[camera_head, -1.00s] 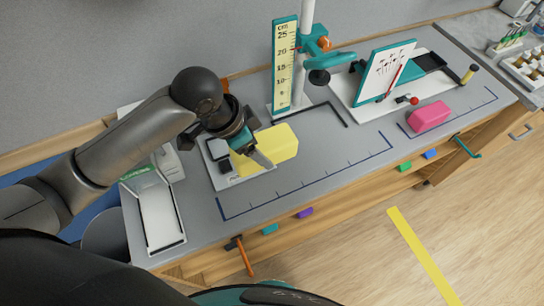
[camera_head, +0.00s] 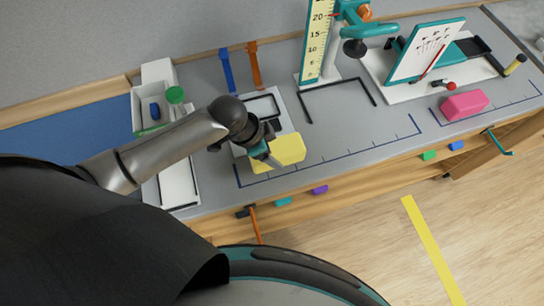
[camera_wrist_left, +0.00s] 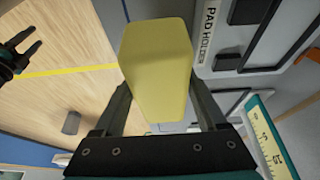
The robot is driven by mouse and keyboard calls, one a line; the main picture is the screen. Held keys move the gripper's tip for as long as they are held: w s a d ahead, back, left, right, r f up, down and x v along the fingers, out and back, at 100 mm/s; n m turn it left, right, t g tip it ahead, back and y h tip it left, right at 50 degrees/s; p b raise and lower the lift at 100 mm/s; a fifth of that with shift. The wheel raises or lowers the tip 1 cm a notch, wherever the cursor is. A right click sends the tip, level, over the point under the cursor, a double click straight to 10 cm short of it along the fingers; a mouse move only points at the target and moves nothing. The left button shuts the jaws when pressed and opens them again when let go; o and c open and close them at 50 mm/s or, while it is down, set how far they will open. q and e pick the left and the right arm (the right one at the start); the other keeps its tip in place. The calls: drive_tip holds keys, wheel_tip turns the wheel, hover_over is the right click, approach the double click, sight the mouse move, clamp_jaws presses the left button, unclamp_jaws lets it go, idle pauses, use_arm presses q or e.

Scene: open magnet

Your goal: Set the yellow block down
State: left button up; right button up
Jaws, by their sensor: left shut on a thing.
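The yellow block (camera_head: 289,149) is a plain box at the left part of the grey bench, beside the white pad holder (camera_head: 241,150) and over the left end of a blue ruled outline (camera_head: 330,163). My left gripper (camera_head: 262,153) is shut on it. In the left wrist view the block (camera_wrist_left: 158,65) sits between the two fingers (camera_wrist_left: 159,108). I cannot tell whether its underside touches the bench. My right gripper (camera_wrist_left: 22,52) shows at the left edge of the left wrist view, its fingers apart and empty.
A height scale (camera_head: 318,40) on a stand rises behind, with a black bracket outline (camera_head: 338,92) before it. A pink block (camera_head: 465,104) lies to the right. A white tray (camera_head: 153,100) stands at the left. The bench between the yellow and pink blocks is clear.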

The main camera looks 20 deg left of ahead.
use_arm(q)
drive_tip(key=shift+f, duration=1.9)
drive_tip(key=shift+f+b, duration=0.1)
drive_tip(key=shift+b, duration=0.25)
drive_tip(key=o, duration=1.3)
drive_tip(key=shift+c, duration=0.2)
drive_tip(key=shift+s+a+r, duration=0.1)
drive_tip(key=shift+a+r, duration=0.05)
drive_tip(key=shift+r, duration=0.25)
drive_tip(key=p+v, duration=0.2)
drive_tip(key=v, duration=0.9)
drive_tip(key=shift+r, duration=0.25)
